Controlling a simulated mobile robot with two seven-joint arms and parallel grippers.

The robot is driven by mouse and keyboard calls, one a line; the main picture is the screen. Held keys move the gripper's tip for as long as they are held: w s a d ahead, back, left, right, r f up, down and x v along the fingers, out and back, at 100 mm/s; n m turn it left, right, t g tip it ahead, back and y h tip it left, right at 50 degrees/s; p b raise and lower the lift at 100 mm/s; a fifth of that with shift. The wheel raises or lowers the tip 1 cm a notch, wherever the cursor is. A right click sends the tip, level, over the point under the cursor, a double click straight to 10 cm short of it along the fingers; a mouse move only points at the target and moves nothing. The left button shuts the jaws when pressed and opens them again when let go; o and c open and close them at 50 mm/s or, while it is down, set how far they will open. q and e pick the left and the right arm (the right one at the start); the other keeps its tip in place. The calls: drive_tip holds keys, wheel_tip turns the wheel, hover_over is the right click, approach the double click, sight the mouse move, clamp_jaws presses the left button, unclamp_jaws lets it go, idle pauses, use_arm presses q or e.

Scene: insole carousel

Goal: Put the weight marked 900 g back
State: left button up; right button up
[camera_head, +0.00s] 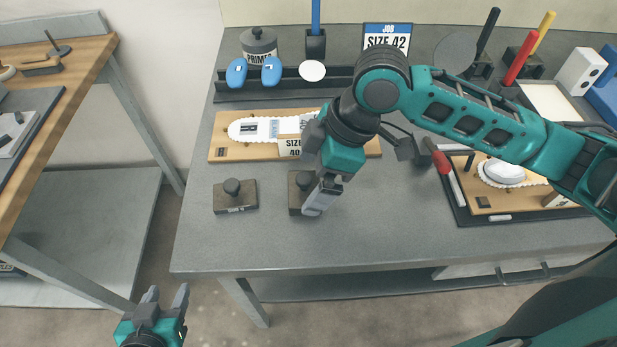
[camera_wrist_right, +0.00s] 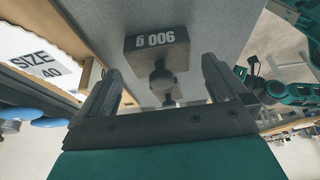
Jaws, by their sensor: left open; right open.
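The weight marked 900 g (camera_wrist_right: 140,48) is a dark block with a round knob; its label reads upside down in the right wrist view. A dark weight (camera_head: 295,200) stands on the grey table in the head view, partly hidden by my right gripper (camera_head: 314,203). My right gripper's open fingers (camera_wrist_right: 162,70) show in the wrist view, with the knob in the gap between them; I cannot tell if they touch it. A second knobbed weight (camera_head: 235,202) stands to its left, its mark too small to read. My left gripper (camera_head: 166,298) is open and empty, off the table's front-left.
A dark tray (camera_head: 463,213) with another insole is at the right. The table front (camera_head: 400,235) is clear. A wooden bench (camera_head: 85,60) stands at left.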

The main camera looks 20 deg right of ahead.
drive_tip(key=p+v, duration=0.1)
drive_tip(key=v, duration=0.8)
drive_tip(key=shift+r, duration=0.35)
drive_tip(key=shift+s+d, duration=0.1)
